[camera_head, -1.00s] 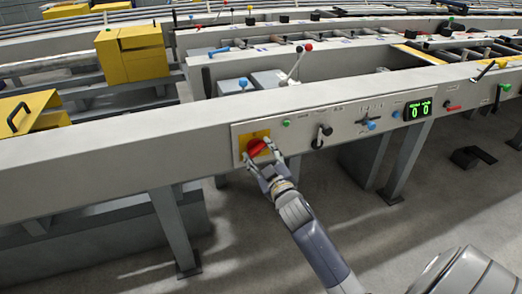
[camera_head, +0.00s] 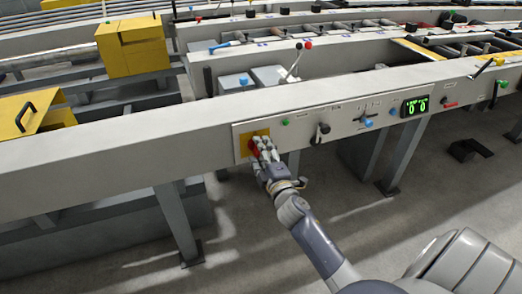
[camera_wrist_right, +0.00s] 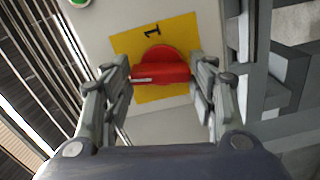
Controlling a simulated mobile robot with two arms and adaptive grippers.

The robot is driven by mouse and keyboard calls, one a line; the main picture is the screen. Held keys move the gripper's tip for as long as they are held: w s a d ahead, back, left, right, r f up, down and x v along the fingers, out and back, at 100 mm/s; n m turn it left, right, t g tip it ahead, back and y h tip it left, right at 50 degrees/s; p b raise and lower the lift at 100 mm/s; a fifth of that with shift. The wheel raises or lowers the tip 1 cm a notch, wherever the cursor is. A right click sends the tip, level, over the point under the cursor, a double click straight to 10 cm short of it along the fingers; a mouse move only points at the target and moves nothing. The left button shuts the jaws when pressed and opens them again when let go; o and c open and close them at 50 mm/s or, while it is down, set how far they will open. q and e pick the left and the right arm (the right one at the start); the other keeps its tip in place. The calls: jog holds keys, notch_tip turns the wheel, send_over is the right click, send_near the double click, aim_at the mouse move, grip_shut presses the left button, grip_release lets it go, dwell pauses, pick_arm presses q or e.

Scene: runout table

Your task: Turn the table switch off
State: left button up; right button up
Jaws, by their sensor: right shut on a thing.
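The red rotary switch (camera_head: 254,147) sits on a yellow plate (camera_head: 243,142) on the front panel of the table beam. In the wrist view the red switch (camera_wrist_right: 160,72) shows a raised grip bar lying level across the picture. The yellow plate (camera_wrist_right: 126,43) bears a black "1" beyond the knob. My right gripper (camera_head: 262,148) is at the switch and hides part of it in the head view. In the wrist view its fingers (camera_wrist_right: 163,75) stand on either side of the grip bar, shut on it. My left gripper is not in view.
Right of the switch, the panel (camera_head: 300,140) carries a green button (camera_head: 285,122), a black lever (camera_head: 321,131), a blue-knobbed control (camera_head: 367,122) and a green-digit display (camera_head: 415,106). Table legs (camera_head: 176,222) stand below. Open grey floor (camera_head: 240,250) lies in front.

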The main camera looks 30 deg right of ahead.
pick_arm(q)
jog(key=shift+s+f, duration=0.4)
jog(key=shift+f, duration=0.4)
pick_arm(e)
jog(key=shift+n, duration=1.1)
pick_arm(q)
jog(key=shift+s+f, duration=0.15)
pick_arm(e)
jog(key=o, duration=1.1)
jog(key=shift+w, duration=0.1)
jog(key=shift+c, duration=0.2)
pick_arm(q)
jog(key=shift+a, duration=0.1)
pick_arm(e)
jog(key=v, duration=1.2)
